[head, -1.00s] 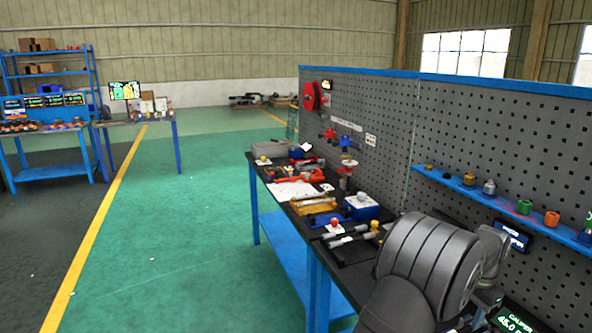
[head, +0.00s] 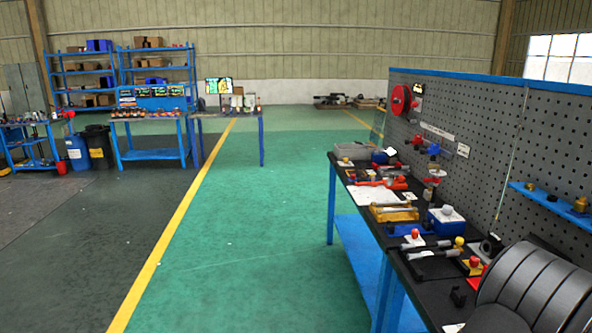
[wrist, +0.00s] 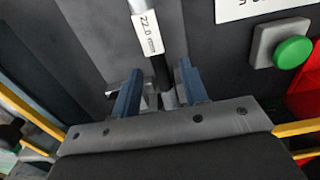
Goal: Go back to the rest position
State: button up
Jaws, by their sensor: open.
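My gripper (wrist: 160,80) shows in the wrist view with its two blue-grey fingers apart. A dark rod with a pale upper part (wrist: 158,60) and a white tag reading 22.0 mm (wrist: 148,34) lies between and beyond the fingers. I cannot tell whether either finger touches it. In the head view my dark arm fills the lower right corner, and the gripper itself is hidden there. No marker of a rest position shows.
A green button on a grey box (wrist: 292,52) is right of the fingers, near a red part (wrist: 305,90). The workbench (head: 408,262) holds several tools below a pegboard (head: 470,130). The green floor (head: 260,240) left of the bench is clear.

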notch_tip(320, 180, up, 17)
notch_tip(320, 180, down, 17)
jog(key=shift+f, duration=0.1)
notch_tip(320, 180, up, 8)
jog(key=s+a+f, duration=0.2)
jog(key=s+a, duration=0.1)
jog(key=s, duration=1.1)
jog(key=f, duration=1)
jog(key=shift+w, duration=0.25)
